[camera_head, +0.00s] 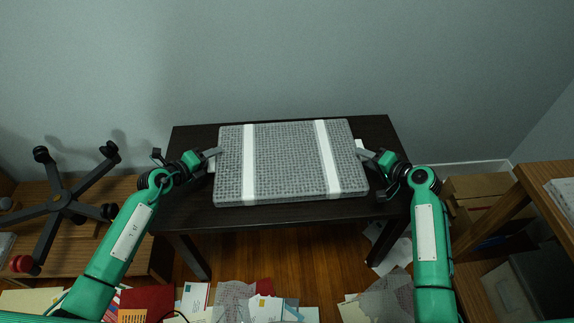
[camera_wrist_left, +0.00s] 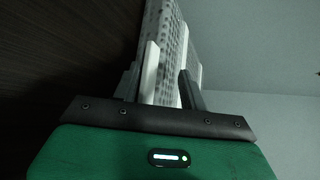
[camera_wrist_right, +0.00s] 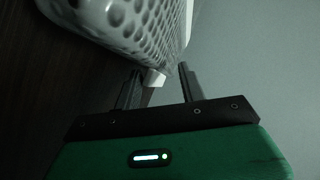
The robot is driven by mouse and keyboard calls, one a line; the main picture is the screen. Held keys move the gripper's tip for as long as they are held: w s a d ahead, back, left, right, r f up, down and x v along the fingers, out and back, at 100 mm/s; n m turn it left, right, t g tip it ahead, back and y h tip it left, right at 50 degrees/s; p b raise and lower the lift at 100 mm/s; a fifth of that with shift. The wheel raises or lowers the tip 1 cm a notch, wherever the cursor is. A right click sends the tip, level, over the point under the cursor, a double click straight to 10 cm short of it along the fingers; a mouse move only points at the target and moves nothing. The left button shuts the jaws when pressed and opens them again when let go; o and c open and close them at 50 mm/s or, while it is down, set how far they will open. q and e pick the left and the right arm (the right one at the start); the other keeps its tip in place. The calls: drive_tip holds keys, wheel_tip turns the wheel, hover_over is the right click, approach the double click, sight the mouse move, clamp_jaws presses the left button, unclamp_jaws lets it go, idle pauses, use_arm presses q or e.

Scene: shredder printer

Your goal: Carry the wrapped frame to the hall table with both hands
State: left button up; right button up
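The wrapped frame (camera_head: 285,160), a flat grey bubble-wrapped slab with two white bands, lies on the dark table (camera_head: 290,213). White tabs stick out at its left and right ends. My left gripper (camera_head: 212,156) is at the left end; in the left wrist view its fingers (camera_wrist_left: 160,90) stand apart on either side of a white tab (camera_wrist_left: 150,72). My right gripper (camera_head: 364,153) is at the right end; in the right wrist view its fingers (camera_wrist_right: 157,88) are apart, with a white tab (camera_wrist_right: 154,78) between their tips. Gaps show beside both tabs.
An upturned chair base (camera_head: 62,204) lies on a wooden surface at left. Papers and envelopes (camera_head: 265,308) litter the floor before the table. Cardboard boxes (camera_head: 485,187) and a wooden shelf unit (camera_head: 535,185) stand at right. A wall is behind the table.

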use_arm(q)
drive_tip(key=shift+w+a+r, duration=0.1)
drive_tip(key=shift+a+r, duration=0.05)
drive_tip(key=shift+a, duration=0.05)
use_arm(e)
drive_tip(key=shift+d+r, duration=0.1)
drive_tip(key=shift+d, duration=0.1)
use_arm(q)
drive_tip(key=shift+s+a+r, duration=0.1)
drive_tip(key=shift+s+a, duration=0.15)
drive_tip(key=shift+s, duration=0.05)
drive_tip(key=v, duration=1.1)
drive_tip(key=shift+s+d, duration=0.1)
use_arm(e)
drive_tip(key=shift+d, duration=0.1)
drive_tip(key=v, duration=1.2)
use_arm(q)
drive_tip(key=shift+r, duration=0.1)
use_arm(e)
drive_tip(key=shift+r, duration=0.1)
use_arm(q)
wheel_tip(320, 180, up, 7)
drive_tip(key=p, duration=0.8)
drive_tip(key=shift+p, duration=0.4)
use_arm(e)
wheel_tip(320, 180, up, 9)
drive_tip(key=shift+f, duration=0.2)
